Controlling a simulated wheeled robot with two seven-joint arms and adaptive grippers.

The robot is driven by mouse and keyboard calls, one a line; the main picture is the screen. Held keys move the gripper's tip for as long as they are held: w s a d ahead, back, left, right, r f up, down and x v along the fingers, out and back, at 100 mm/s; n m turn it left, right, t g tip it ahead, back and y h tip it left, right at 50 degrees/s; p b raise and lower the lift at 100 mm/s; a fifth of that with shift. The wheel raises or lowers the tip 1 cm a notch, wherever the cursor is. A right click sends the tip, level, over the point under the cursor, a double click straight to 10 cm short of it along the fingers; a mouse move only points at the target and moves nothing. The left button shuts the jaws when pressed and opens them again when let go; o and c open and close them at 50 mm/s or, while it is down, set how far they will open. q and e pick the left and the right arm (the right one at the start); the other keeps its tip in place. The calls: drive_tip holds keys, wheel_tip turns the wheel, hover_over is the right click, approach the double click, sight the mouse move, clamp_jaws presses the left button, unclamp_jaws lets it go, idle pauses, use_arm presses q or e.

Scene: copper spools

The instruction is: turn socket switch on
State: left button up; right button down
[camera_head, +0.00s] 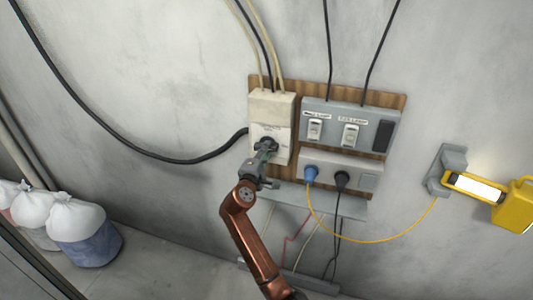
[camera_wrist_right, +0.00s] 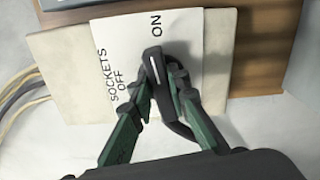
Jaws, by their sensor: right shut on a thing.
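The socket switch is a black knob (camera_wrist_right: 154,62) with a white line, on a white label (camera_wrist_right: 190,50) reading SOCKETS, OFF and ON. In the right wrist view the white line runs roughly up the picture toward the word ON, with OFF to the left. In the head view the knob sits low on the cream switch box (camera_head: 270,107). My right gripper (camera_head: 266,150) is at the knob. In the right wrist view its green fingers (camera_wrist_right: 160,88) are closed on the knob from both sides and hide part of it. My left gripper is not in view.
A grey panel (camera_head: 365,117) with two lamp switches is right of the box. Below it a socket strip (camera_head: 325,163) holds a blue plug (camera_head: 311,174) and a black plug (camera_head: 342,180). A lit yellow lamp (camera_head: 514,205) is at the right. White sacks (camera_head: 77,217) stand lower left.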

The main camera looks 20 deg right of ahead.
drive_tip(key=shift+f+m+b, duration=0.25)
drive_tip(key=shift+m+b, duration=0.25)
drive_tip(key=shift+m, duration=0.4)
drive_tip(key=c, duration=1.8)
unclamp_jaws()
drive_tip(key=shift+r, duration=0.15)
drive_tip(key=shift+c, duration=0.2)
drive_tip(key=v, duration=0.7)
drive_tip(key=shift+s+a, duration=0.15)
drive_tip(key=shift+s, duration=0.1)
